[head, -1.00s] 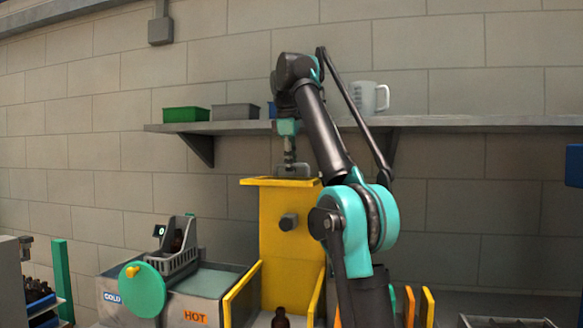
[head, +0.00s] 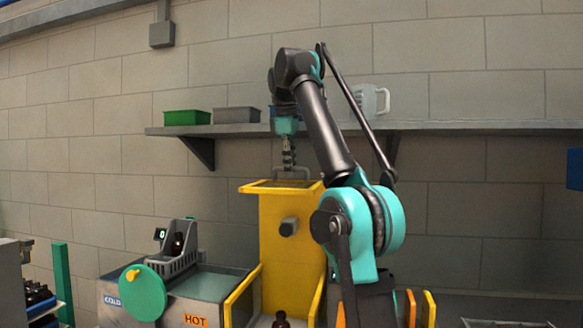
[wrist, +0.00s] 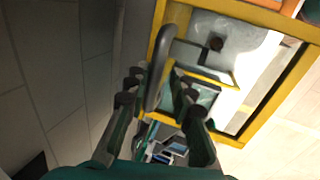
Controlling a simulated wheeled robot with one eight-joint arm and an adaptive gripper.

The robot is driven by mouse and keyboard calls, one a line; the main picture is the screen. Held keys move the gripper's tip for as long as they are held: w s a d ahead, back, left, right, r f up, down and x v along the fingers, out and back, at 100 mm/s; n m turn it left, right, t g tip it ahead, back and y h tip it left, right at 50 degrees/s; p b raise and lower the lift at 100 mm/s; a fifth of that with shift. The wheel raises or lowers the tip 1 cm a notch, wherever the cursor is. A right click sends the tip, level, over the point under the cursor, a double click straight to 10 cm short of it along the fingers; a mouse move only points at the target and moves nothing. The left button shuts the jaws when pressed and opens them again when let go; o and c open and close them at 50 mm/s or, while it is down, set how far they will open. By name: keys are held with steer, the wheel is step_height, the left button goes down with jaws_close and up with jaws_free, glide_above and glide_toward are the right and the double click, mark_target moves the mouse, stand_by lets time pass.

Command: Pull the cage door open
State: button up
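The yellow-framed cage (head: 290,235) is a tall narrow yellow structure, with a grey knob on its front. A grey bar handle (head: 304,170) stands at its top; I take it to be the cage door's handle. My gripper (head: 288,160) points down at this handle from above. In the wrist view, the handle (wrist: 163,62) passes between the two spread fingers of my gripper (wrist: 158,88). Gaps show beside it, so the fingers look open around it. Beyond it is a yellow frame (wrist: 262,125) with a pale interior and a dark round object. Whether a finger touches the handle I cannot tell.
A wall shelf (head: 230,130) with a green bin (head: 187,117), a grey bin (head: 236,115) and a clear jug (head: 372,100) is close behind my arm. Hot and cold baths (head: 205,287) stand at the left. A dark bottle (head: 281,320) stands low in front of the cage.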

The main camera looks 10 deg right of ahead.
glide_above(283, 187)
steer(key=s, duration=0.1)
steer(key=shift+a, duration=0.3)
steer(key=shift+s, duration=0.1)
